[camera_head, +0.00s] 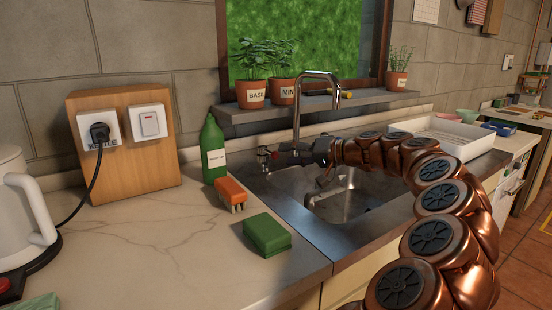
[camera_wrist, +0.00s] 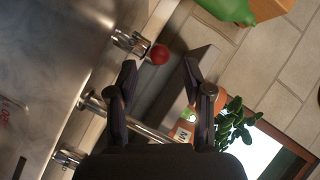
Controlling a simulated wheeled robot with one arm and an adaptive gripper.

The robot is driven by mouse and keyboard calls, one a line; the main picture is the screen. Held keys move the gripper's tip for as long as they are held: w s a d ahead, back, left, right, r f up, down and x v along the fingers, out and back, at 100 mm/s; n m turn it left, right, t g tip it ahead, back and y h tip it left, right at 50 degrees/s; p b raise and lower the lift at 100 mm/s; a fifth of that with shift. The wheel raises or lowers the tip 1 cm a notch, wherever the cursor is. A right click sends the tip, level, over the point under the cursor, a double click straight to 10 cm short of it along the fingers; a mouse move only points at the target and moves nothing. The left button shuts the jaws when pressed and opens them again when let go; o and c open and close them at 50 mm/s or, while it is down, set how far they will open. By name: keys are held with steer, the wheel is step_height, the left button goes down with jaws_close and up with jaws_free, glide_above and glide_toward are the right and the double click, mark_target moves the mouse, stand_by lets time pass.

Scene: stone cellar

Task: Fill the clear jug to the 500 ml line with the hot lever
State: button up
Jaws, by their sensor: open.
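The chrome tap (camera_head: 298,105) rises behind the steel sink. Its hot lever, with a red ball knob (camera_wrist: 158,54), is in the wrist view just ahead of my gripper (camera_wrist: 160,68). The two fingers are open, with the knob near the gap between their tips; I cannot tell whether they touch it. In the head view my gripper (camera_head: 287,157) reaches leftward over the sink's back edge to the lever. Faint red marks show at the wrist view's left edge, possibly on the clear jug; its outline and water level cannot be made out.
A green bottle (camera_head: 213,150), an orange brush (camera_head: 231,191) and a green sponge (camera_head: 266,234) stand left of the sink (camera_head: 310,222). Potted herbs (camera_head: 251,94) line the shelf behind. A white tray (camera_head: 450,137) is at right. A kettle (camera_head: 20,215) stands far left.

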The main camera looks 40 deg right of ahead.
mark_target(276, 155)
steer(key=shift+x, duration=2.55)
steer(key=shift+c, duration=0.2)
jaws_close()
steer(key=shift+d, duration=0.1)
